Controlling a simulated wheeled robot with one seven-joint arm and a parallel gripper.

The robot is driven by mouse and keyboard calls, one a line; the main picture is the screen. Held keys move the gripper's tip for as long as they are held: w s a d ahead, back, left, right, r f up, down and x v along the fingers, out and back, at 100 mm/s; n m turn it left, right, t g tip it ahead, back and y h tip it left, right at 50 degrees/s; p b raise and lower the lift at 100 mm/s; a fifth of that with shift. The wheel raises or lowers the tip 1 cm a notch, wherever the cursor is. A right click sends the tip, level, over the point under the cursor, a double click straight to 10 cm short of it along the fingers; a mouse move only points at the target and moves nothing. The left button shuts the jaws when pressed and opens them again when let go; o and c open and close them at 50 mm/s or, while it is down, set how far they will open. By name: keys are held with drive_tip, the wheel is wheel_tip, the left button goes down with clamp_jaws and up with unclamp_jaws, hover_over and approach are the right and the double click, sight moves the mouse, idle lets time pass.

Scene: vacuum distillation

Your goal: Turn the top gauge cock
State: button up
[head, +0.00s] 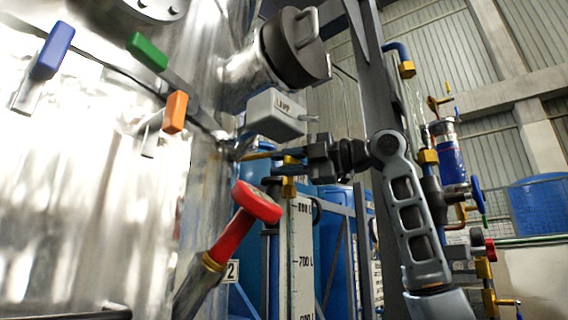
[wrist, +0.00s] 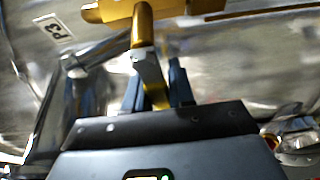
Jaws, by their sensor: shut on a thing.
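The top gauge cock (head: 289,168) is a brass fitting at the upper end of the white level scale in the head view. A thin yellow lever reaches left from it toward the steel vessel. My gripper (head: 306,155) comes in from the right at the height of the cock and is shut on it. In the wrist view, a brass handle (wrist: 156,97) sits between the two dark fingers of my gripper (wrist: 153,92), with a brass and silver stem rising above it. The exact finger contact is partly hidden in the head view.
The steel vessel (head: 90,200) fills the left, with a red-handled valve (head: 257,202) below the cock and a grey lamp box (head: 275,114) just above. The level scale (head: 302,260) hangs below. Blue tanks stand behind. Pipes and valves (head: 453,160) crowd the right.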

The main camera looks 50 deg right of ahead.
clamp_jaws()
drive_tip(key=shift+f, duration=0.1)
drive_tip(key=shift+d+r+m+t+h, duration=0.9)
drive_tip(key=shift+r+m+t, duration=0.1)
drive_tip(key=shift+m, duration=2.45)
drive_tip(key=shift+d+r+m+t+h, duration=0.9)
drive_tip(key=shift+r+m+t, duration=0.1)
drive_tip(key=shift+m, duration=2.4)
drive_tip(key=shift+d+r+m+t+h, duration=0.9)
drive_tip(key=shift+r+m+t, duration=0.1)
drive_tip(key=shift+m, duration=2.45)
drive_tip(key=shift+w+f, duration=0.1)
drive_tip(key=o, duration=0.7)
unclamp_jaws()
